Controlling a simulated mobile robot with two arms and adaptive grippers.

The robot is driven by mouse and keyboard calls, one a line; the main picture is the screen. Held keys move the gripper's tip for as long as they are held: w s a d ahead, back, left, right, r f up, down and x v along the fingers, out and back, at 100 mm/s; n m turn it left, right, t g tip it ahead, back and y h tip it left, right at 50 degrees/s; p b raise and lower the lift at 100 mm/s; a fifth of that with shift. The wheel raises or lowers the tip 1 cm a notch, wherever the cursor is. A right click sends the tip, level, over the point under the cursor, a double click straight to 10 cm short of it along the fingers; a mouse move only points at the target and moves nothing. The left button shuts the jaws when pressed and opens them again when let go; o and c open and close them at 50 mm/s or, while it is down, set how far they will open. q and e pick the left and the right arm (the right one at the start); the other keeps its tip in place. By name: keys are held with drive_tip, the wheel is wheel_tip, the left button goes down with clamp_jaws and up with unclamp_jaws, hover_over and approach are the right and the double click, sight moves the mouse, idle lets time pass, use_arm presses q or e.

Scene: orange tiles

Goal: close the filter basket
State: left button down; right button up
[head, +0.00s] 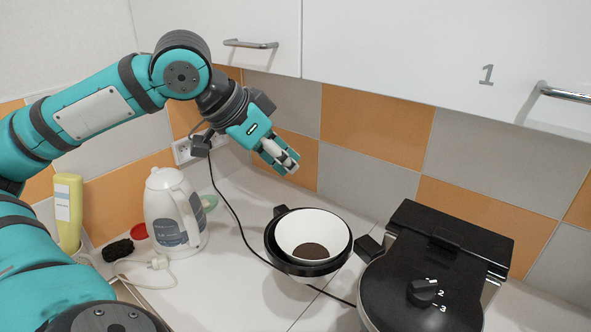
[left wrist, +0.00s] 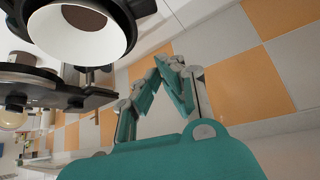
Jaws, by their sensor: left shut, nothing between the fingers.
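The filter basket (head: 284,264) is a black ring-shaped holder with a white paper filter (head: 290,226) and dark coffee grounds inside. It sits swung out to the left of the black coffee machine (head: 410,288), over the counter. It also shows at the upper left of the left wrist view (left wrist: 134,22). My left gripper (head: 288,164) is shut and empty, above and behind the basket near the tiled wall, not touching it. Its fingers also show in the left wrist view (left wrist: 166,66). My right gripper is not in view.
A white kettle (head: 172,212), a yellow bottle (head: 69,205) and a red lid (head: 138,231) stand on the left. A black cord (head: 233,217) runs from the wall socket across the counter. White cupboards (head: 430,60) hang above.

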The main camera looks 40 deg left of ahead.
use_arm(q)
drive_tip(key=p+x, duration=0.2)
drive_tip(key=x, duration=0.8)
drive_tip(key=s, duration=0.4)
drive_tip(key=shift+s+a, duration=0.25)
drive_tip(key=shift+a, duration=0.1)
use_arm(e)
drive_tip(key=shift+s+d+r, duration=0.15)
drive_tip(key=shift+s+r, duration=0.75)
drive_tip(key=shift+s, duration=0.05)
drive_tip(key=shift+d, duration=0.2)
